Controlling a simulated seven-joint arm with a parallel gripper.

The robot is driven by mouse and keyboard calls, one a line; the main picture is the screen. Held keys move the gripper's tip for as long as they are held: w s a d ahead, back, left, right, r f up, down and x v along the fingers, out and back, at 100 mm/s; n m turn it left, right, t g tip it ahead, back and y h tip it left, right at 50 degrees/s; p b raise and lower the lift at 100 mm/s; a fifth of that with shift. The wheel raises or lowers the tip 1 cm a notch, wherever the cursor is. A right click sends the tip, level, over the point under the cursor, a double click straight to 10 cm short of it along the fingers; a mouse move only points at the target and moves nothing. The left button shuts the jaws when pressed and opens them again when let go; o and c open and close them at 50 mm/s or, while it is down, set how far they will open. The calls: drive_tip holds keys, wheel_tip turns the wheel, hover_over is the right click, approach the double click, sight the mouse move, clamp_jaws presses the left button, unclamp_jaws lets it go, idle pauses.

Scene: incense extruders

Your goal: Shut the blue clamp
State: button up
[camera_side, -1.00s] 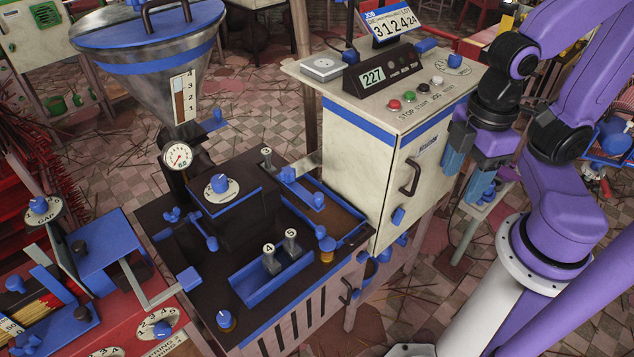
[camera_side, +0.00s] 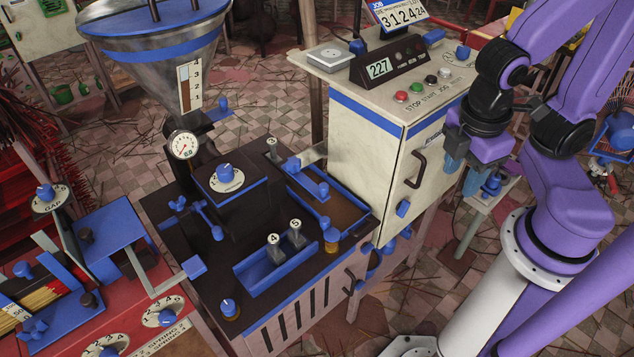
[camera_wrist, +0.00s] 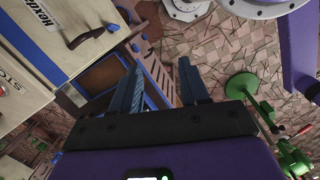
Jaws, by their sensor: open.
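Several blue fittings show in the side view, and I cannot tell for certain which is the clamp. A blue lever with a ball end (camera_side: 209,220) stands on the dark extruder block. A blue bar-shaped piece (camera_side: 307,178) lies over the trough at the block's right. My gripper (camera_side: 463,168) is open and empty, in the air right of the cabinet. Its two fingers point forward in the wrist view (camera_wrist: 160,70), with nothing between them.
The cream control cabinet (camera_side: 372,170), with a door handle (camera_side: 416,168), stands between my gripper and the extruder. The steel hopper (camera_side: 160,60) rises at the back left. A green stand (camera_wrist: 243,86) shows right of my fingers in the wrist view.

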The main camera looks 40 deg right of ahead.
drive_tip(key=w+a+f+n+t+h, duration=0.4)
drive_tip(key=a+f+n+t+h, duration=0.15)
drive_tip(key=f+n+h, duration=0.2)
drive_tip(key=n+t+y, duration=0.4)
drive_tip(key=n+t, duration=0.8)
approach(326, 191)
drive_tip(key=x, duration=1.1)
clamp_jaws()
